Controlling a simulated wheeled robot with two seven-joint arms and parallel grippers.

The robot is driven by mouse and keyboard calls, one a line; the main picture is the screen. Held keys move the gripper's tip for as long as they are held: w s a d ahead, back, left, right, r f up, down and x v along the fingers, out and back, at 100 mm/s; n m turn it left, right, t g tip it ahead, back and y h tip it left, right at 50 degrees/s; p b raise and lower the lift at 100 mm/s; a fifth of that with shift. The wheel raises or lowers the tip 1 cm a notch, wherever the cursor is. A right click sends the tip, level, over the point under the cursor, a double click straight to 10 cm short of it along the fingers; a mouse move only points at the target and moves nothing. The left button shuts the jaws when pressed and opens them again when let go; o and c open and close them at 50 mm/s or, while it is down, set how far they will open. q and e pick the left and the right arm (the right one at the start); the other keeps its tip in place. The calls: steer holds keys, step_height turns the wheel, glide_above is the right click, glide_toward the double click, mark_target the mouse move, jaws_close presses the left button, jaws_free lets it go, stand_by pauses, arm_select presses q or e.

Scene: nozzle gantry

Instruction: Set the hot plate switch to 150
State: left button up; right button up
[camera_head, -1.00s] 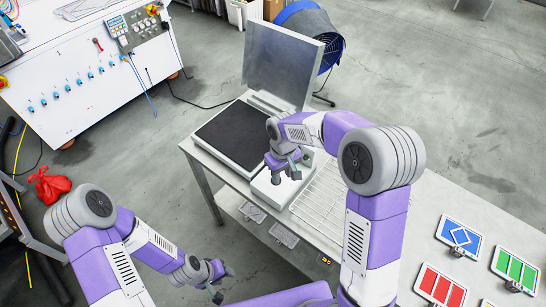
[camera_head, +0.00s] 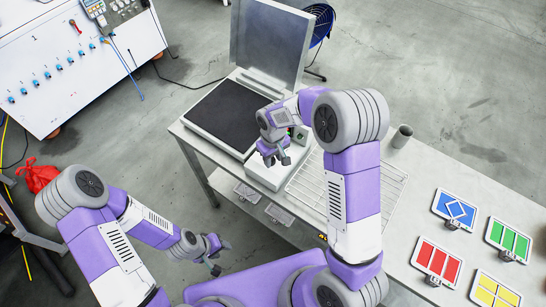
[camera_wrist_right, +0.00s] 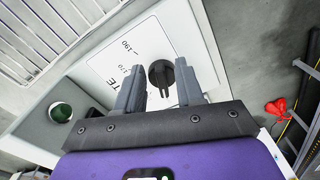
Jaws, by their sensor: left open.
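The hot plate's black heating surface (camera_head: 230,116) and its white control box (camera_head: 268,178) stand on the bench's left end in the head view. In the right wrist view, the black round switch (camera_wrist_right: 161,76) sits on a white label (camera_wrist_right: 125,62) printed with numbers, including 190. The 150 mark cannot be made out. My right gripper (camera_head: 276,160) is over the control box, fingers apart; in the right wrist view (camera_wrist_right: 160,85) the switch shows between the fingertips. Contact cannot be told. My left gripper (camera_head: 221,258) is open and empty, low in front of the bench.
A raised metal lid (camera_head: 266,42) stands behind the heating surface. A wire rack (camera_head: 385,190), a grey cup (camera_head: 402,136) and coloured signs (camera_head: 437,260) lie to the right. The bench's back middle is clear.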

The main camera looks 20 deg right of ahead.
jaws_close()
stand_by(0.3)
steer(key=m, duration=0.3)
steer(key=shift+a+b, duration=0.2)
steer(key=shift+b, duration=0.15)
steer(key=m, duration=0.3)
steer(key=shift+a+m, duration=0.25)
steer(key=shift+m, duration=0.05)
steer(key=m, duration=0.3)
steer(key=shift+w+a+r+m, duration=0.1)
steer(key=shift+w+a+m, duration=0.1)
steer(key=shift+a+m, duration=0.1)
steer(key=shift+w+a+m+p, duration=0.15)
steer(key=shift+m+p, duration=0.5)
steer(key=shift+m, duration=1.15)
